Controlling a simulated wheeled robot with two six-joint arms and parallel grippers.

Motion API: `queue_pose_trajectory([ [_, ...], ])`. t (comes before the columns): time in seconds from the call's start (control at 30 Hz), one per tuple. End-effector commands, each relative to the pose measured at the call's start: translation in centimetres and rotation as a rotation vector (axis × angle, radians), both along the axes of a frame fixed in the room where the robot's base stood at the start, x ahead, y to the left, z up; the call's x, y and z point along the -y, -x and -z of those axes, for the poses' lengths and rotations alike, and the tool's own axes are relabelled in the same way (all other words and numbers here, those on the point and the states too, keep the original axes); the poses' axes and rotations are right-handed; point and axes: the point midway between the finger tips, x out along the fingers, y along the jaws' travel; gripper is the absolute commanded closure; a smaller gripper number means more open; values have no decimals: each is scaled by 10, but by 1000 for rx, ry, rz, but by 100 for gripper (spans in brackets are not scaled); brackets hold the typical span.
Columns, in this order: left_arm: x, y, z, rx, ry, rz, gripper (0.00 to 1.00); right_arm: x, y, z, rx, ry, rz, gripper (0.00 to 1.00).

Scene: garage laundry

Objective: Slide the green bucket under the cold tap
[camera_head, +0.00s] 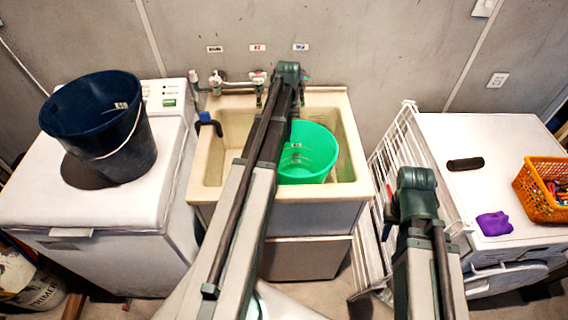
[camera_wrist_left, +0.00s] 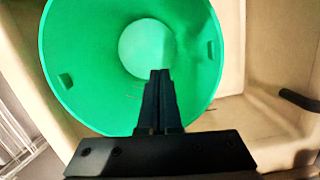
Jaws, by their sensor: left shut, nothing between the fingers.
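The green bucket (camera_head: 308,155) stands upright in the right part of the cream sink (camera_head: 205,160). It also shows in the left wrist view (camera_wrist_left: 75,45), looking into its empty inside. My left gripper (camera_wrist_left: 160,75) is shut and empty, its fingertips seen over the bucket's opening; whether they touch it I cannot tell. In the head view my left arm crosses the sink and hides the fingers and part of the bucket. Taps (camera_head: 217,80) are on the wall behind the sink. The tap below the blue label (camera_head: 301,47) is mostly hidden by my arm. My right gripper's fingers are not visible.
A dark blue bucket (camera_head: 95,120) stands on the white washer (camera_head: 35,195) at left. A blue object (camera_head: 209,122) is on the sink's left rim. A white rack (camera_head: 385,165) stands right of the sink. An orange basket (camera_head: 540,190) and purple cloth (camera_head: 494,223) lie on the right machine.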

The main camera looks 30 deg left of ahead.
Motion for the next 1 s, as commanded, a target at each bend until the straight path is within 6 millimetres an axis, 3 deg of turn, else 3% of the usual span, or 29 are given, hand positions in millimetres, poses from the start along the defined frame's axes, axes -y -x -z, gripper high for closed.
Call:
queue_pose_trajectory([
  [0.37, 6, 14, 0, 0, 0, 0, 100, 0, 0, 0, 0, 0, 0, 67],
  [0.57, 19, 42, 0, 0, 0, 0, 100, 0, 0, 0, 0, 0, 0, 67],
  [0.9, 48, 105, 0, 0, 0, 1, 100, 0, 0, 0, 0, 0, 0, 67],
  [1.0, 52, 112, 8, 0, 0, 0, 100, 0, 0, 8, 0, 0, 0, 67],
])
